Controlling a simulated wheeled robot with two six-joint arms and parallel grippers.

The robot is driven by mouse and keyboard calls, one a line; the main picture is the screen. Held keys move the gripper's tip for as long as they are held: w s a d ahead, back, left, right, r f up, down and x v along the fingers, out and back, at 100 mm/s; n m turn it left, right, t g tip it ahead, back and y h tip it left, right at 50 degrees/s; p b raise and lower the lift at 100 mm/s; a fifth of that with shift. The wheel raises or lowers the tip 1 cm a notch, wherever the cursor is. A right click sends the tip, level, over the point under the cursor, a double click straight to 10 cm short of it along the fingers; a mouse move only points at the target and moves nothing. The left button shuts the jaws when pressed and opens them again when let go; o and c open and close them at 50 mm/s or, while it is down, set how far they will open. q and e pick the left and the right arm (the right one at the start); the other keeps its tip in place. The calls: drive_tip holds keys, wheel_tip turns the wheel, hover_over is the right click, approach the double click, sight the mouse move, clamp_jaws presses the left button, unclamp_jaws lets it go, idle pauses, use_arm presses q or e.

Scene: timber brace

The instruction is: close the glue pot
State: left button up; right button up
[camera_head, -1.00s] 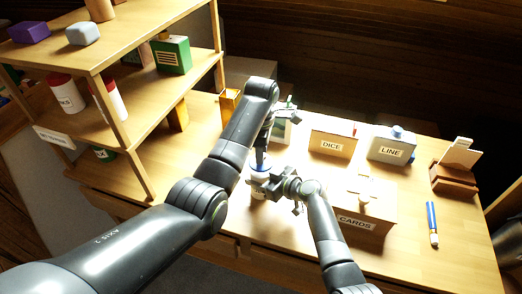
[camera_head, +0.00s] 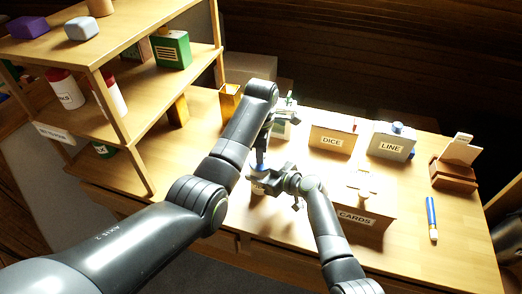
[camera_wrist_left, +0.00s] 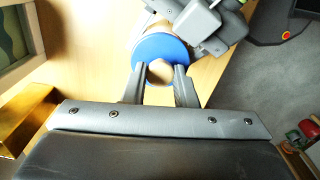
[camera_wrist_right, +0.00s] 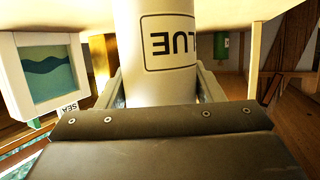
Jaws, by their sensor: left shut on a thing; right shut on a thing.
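The glue pot (camera_wrist_right: 160,75) is a white cylinder with a label in the right wrist view, where its lettering shows upside down. My right gripper (camera_head: 270,186) is shut around its body, one finger on each side. A blue round lid (camera_wrist_left: 160,52) shows from above in the left wrist view, with a pale middle between the fingers. My left gripper (camera_wrist_left: 159,85) is shut on the lid at that middle. In the head view the lid (camera_head: 261,168) is over the pot (camera_head: 257,188), mostly hidden by my grippers. I cannot tell whether the lid touches the rim.
The DICE box (camera_head: 332,141), the LINE box (camera_head: 391,143) and the CARDS box (camera_head: 360,220) stand right of the pot. A blue marker (camera_head: 431,218) lies near the right edge. A wooden shelf (camera_head: 150,85) with several items rises at the left.

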use_arm(q)
drive_tip(key=shift+f, duration=0.6)
drive_tip(key=o, duration=1)
drive_tip(key=shift+o, duration=0.2)
wheel_tip(320, 180, up, 8)
drive_tip(key=shift+f, duration=0.25)
use_arm(e)
drive_tip(key=o, duration=1.5)
drive_tip(key=shift+c, duration=0.2)
drive_tip(key=shift+d, duration=0.1)
